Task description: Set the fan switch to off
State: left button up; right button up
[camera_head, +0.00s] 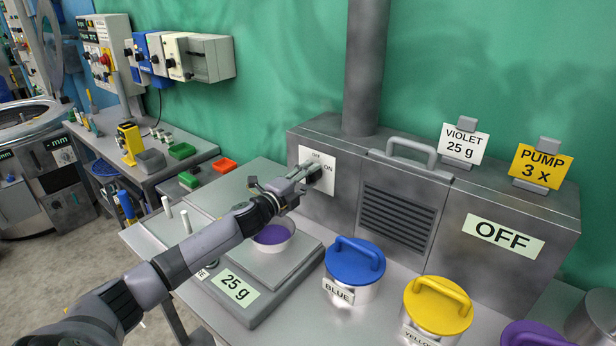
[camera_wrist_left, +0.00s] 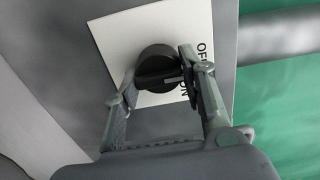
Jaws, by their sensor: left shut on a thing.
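The fan switch is a black rotary knob (camera_wrist_left: 155,66) on a white plate (camera_head: 314,158) on the left part of the grey metal housing. The plate carries the words OFF and ON. In the left wrist view the knob's pale pointer mark faces the lettered side, near ON; a finger partly covers the letters, so the exact setting is hard to tell. My left gripper (camera_head: 312,174) is at the plate, with one finger on each side of the knob, and is shut on it. It also shows in the left wrist view (camera_wrist_left: 157,85). My right gripper is not in view.
A large OFF label (camera_head: 503,236) is on the housing's right part. A scale (camera_head: 262,300) with a bowl of purple powder (camera_head: 272,238) lies under my left arm. Blue (camera_head: 354,262) and yellow (camera_head: 437,305) lidded tins stand in front of the housing.

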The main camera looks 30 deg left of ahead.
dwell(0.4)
pick_arm(q)
jog(key=o, duration=1.2)
jog(key=shift+c, duration=0.2)
jog(key=shift+s, duration=0.1)
jog(key=s+a, duration=0.1)
jog(key=s, duration=1)
jog(key=shift+s, duration=0.4)
